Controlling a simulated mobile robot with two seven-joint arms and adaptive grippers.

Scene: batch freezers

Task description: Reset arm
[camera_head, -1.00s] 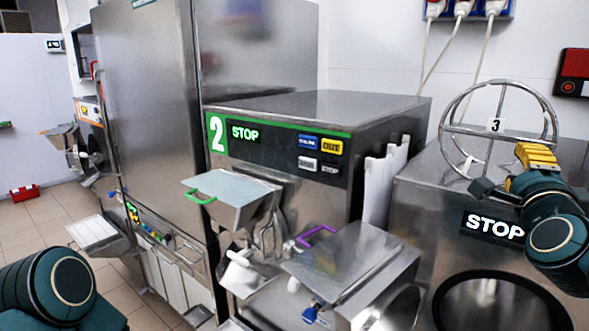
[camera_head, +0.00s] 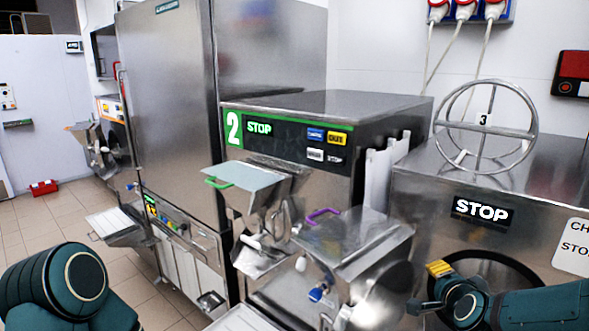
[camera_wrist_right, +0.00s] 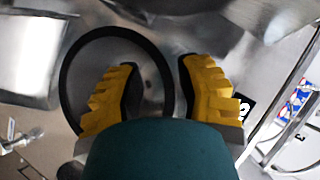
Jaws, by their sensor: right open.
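My right gripper (camera_head: 424,287) is low at the right in the head view, in front of the round dark opening of the machine with the STOP sign (camera_head: 482,212). In the right wrist view its two yellow ridged fingers (camera_wrist_right: 158,85) stand apart with nothing between them. A dark ring and a shiny metal surface lie beyond the fingers there. My left arm shows only as a dark green joint at the lower left of the head view; its gripper is out of the frame.
Freezer 2 (camera_head: 300,112) stands in the middle, with a lidded hopper (camera_head: 243,173) and a purple-handled lid (camera_head: 345,240) at its front. A metal handwheel (camera_head: 486,125) marked 3 is above the STOP machine. Tiled floor (camera_head: 30,222) is open at the left, around a small red box (camera_head: 43,188).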

